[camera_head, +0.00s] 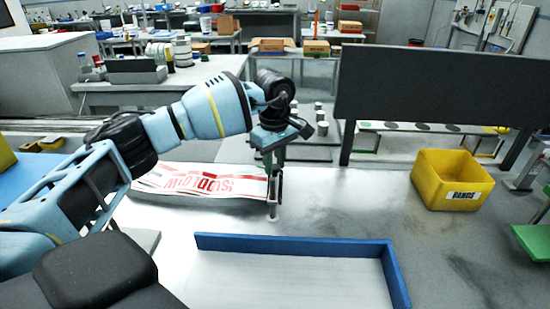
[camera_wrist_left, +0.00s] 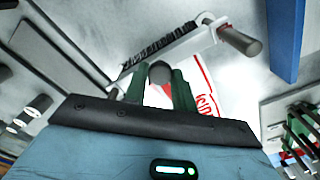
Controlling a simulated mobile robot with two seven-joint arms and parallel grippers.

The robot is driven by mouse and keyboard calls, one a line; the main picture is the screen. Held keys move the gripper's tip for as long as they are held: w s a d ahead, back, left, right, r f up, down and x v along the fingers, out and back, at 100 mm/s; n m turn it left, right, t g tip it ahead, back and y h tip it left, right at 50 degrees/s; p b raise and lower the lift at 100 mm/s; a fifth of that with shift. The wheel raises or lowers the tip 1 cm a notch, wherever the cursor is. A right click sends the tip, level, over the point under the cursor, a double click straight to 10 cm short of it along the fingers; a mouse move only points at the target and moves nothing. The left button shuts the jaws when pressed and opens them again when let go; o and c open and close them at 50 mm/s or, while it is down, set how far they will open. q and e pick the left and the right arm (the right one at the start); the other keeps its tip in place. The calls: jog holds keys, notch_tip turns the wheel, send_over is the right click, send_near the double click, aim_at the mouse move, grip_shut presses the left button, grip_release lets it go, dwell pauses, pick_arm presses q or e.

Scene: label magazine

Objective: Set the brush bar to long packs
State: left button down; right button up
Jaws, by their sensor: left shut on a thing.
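The brush bar (camera_wrist_left: 170,44) shows in the left wrist view as a slim metal bar with black bristles, slanting up to the right. A grey peg (camera_wrist_left: 240,42) stands at its right end. My left gripper (camera_wrist_left: 159,82) has its green fingers on either side of a dark round-ended knob (camera_wrist_left: 160,71) and is shut on it, close beside the bar. In the head view my left gripper (camera_head: 273,168) points down at the right end of white sheets with red print (camera_head: 205,182). The bar is mostly hidden there. My right gripper is not in view.
A blue-edged tray (camera_head: 290,243) lies in front. A yellow bin (camera_head: 452,182) stands at the right, and a large dark panel (camera_head: 435,85) rises behind. Bare grey surface (camera_head: 350,205) lies between the gripper and the bin.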

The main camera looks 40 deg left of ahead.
aim_at(275, 167)
pick_arm(q)
jog(key=c, duration=1.1)
grip_release()
jog(key=shift+f, duration=0.3)
jog(key=shift+r, duration=0.1)
jog(key=shift+r, duration=3.9)
jog(key=shift+f, duration=0.1)
